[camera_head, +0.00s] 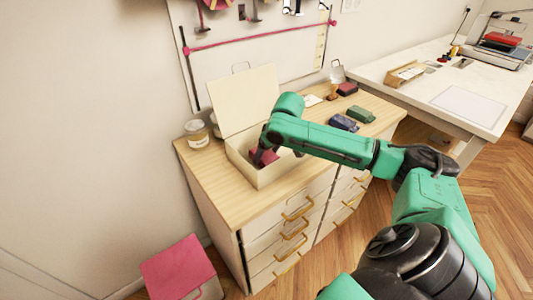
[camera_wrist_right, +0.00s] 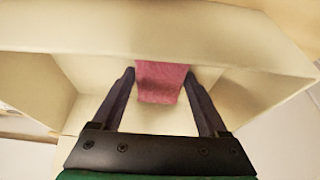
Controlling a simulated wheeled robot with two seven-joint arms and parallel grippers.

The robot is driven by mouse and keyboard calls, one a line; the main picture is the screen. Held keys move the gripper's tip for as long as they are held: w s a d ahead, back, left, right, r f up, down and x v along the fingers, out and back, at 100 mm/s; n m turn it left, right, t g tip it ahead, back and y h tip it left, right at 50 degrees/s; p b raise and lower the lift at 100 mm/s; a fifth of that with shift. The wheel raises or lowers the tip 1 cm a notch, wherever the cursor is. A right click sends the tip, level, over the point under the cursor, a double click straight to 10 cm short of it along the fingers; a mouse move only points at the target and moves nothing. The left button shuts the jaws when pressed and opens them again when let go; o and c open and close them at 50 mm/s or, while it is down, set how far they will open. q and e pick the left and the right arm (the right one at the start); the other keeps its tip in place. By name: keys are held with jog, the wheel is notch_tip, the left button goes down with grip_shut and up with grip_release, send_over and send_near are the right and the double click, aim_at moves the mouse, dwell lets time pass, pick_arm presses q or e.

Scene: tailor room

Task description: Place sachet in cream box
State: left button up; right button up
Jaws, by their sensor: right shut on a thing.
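The cream box (camera_head: 272,174) stands on the wooden dresser top with its lid (camera_head: 246,98) raised against the wall. My right gripper (camera_head: 262,153) reaches down into the box opening, shut on a pink sachet (camera_head: 267,157). In the right wrist view the sachet (camera_wrist_right: 160,80) sits between the two fingertips of the right gripper (camera_wrist_right: 160,78), with the cream box walls (camera_wrist_right: 120,40) around it. I cannot tell whether the sachet touches the box floor. My left gripper is not in view.
A glass jar (camera_head: 197,133) stands left of the box on the dresser top (camera_head: 205,165). Dark and green folded bundles (camera_head: 343,123) lie to the right. A white table (camera_head: 440,85) stands further right. A pink-lidded box (camera_head: 178,266) is on the floor at left.

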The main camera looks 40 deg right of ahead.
jog(key=shift+r, duration=0.1)
jog(key=o, duration=1.3)
jog(key=shift+c, duration=0.2)
jog(key=v, duration=1.2)
